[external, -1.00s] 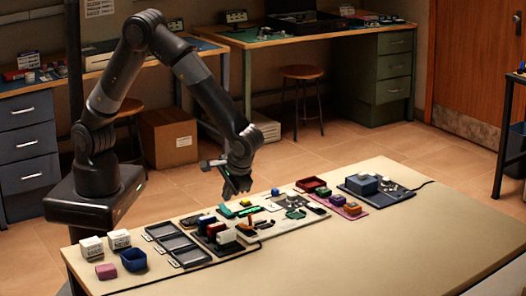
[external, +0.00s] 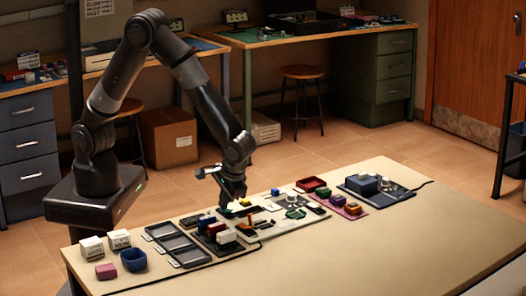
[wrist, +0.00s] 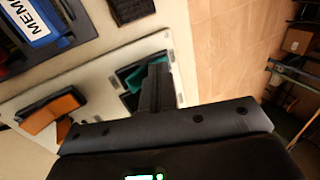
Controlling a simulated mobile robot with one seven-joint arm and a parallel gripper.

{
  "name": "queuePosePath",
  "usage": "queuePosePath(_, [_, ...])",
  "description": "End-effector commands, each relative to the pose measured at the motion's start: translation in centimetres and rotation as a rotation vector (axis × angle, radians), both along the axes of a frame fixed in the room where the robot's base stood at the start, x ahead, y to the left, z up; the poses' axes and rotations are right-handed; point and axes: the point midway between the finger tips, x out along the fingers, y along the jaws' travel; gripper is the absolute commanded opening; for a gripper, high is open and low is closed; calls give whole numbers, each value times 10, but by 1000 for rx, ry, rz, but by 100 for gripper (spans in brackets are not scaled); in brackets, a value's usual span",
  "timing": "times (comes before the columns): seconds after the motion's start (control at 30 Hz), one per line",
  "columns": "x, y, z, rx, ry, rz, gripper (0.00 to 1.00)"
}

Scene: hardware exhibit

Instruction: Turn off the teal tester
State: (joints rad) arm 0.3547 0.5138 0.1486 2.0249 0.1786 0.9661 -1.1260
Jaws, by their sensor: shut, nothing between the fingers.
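The teal tester (wrist: 128,77) shows in part in the wrist view, on a pale board (wrist: 95,80), with a dark part beside it. My gripper (wrist: 158,68) is shut and empty, and its fingers cover the middle of the tester. In the external view my gripper (external: 227,205) points down low over the left end of the board, at the tester's place, and mostly hides it. I cannot tell whether the fingertips touch it. The tester's switch and its state cannot be made out.
A blue block lettered "MEM" (wrist: 32,22) stands in a dark rack nearby. Dark trays (external: 178,245) lie to the left and a blue-grey device (external: 362,184) to the right. The table's front right is clear.

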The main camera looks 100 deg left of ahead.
Motion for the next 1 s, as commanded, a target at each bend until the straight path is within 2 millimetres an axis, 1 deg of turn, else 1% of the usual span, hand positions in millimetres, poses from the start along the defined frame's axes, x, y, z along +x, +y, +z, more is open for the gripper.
queuePosePath(0.3, [2, -2, 0, 3, 3, -1, 0])
queuePosePath(0.63, [12, -12, -1, 2, 2, -1, 0])
queuePosePath(1.0, [13, -13, 1, 2, 1, -1, 0])
